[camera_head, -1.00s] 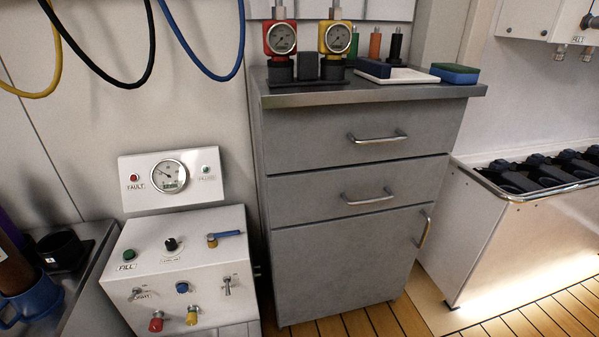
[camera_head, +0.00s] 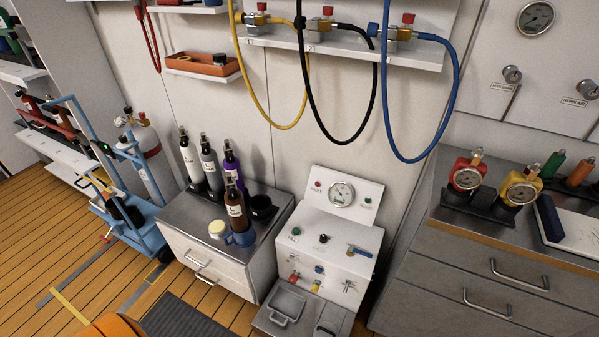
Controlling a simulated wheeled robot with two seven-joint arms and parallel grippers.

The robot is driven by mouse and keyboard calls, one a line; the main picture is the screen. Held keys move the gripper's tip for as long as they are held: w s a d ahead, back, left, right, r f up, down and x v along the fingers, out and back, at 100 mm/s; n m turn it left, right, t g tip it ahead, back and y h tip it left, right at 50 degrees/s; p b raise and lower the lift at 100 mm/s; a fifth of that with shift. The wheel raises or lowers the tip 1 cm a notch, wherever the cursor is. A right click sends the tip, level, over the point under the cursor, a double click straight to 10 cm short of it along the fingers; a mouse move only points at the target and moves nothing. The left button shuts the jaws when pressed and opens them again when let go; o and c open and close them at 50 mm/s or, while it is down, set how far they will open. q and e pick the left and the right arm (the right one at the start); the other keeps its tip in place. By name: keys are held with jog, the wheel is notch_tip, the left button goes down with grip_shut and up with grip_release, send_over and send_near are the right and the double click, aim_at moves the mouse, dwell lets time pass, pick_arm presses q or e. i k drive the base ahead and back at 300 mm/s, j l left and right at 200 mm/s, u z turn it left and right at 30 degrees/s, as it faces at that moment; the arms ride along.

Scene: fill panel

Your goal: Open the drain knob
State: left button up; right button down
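Two silver round knobs sit on the white wall panel at the upper right: a left knob (camera_head: 512,74) and a right knob (camera_head: 587,89). Each has a small label under it. The left label is too small to read surely; the right one seems to read HORN AIR. A white fill panel (camera_head: 340,243) stands in the middle, with a gauge (camera_head: 341,194), a black knob (camera_head: 323,239), a blue-handled valve (camera_head: 361,251), and red and yellow knobs low on its front. I cannot tell which knob is the drain knob. Neither of my grippers is in view.
A grey drawer cabinet (camera_head: 470,262) with red and yellow gauges stands at right. A low cabinet (camera_head: 205,262) with several bottles stands left of the panel. Yellow, black and blue hoses hang above. A blue cart (camera_head: 130,225) stands at left. Wooden floor (camera_head: 40,225) is open at left.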

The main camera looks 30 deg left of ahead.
aim_at(293, 279)
jog(key=u, duration=1)
